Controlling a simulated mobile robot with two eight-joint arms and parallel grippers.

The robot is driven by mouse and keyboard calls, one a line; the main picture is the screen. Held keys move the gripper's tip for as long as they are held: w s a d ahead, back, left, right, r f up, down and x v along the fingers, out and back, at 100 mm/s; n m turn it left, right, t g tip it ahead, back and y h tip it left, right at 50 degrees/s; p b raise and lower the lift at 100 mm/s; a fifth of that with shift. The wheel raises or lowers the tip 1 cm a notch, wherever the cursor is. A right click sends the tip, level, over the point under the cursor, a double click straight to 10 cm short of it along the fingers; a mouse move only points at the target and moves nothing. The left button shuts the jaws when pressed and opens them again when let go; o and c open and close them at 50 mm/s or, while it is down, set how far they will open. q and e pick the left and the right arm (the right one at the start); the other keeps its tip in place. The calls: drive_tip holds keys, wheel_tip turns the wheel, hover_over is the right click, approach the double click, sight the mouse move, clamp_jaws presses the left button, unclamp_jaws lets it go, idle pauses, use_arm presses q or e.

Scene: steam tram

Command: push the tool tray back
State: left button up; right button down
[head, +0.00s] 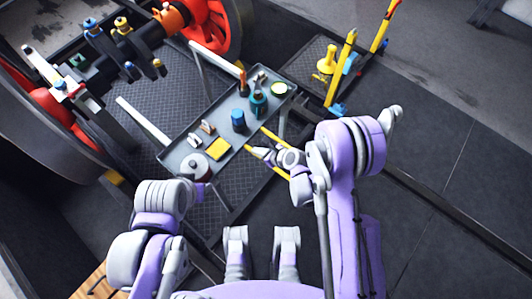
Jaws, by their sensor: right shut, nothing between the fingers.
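The tool tray (232,170) is a long, shallow grey tray running diagonally across the middle of the head view.
Red wheels (212,28) and a dark shaft with colourful fittings stand beyond the tray at the left. A small platform at the upper right holds a yellow oil can (327,60), near upright yellow bars (341,68). Dark floor is open at the right.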

sight(245, 145)
use_arm(q)
drive_tip(key=shift+r, duration=0.1)
use_arm(e)
drive_tip(key=shift+w+a+r, duration=0.1)
drive_tip(key=shift+w+a, duration=0.95)
drive_tip(key=shift+a, duration=0.3)
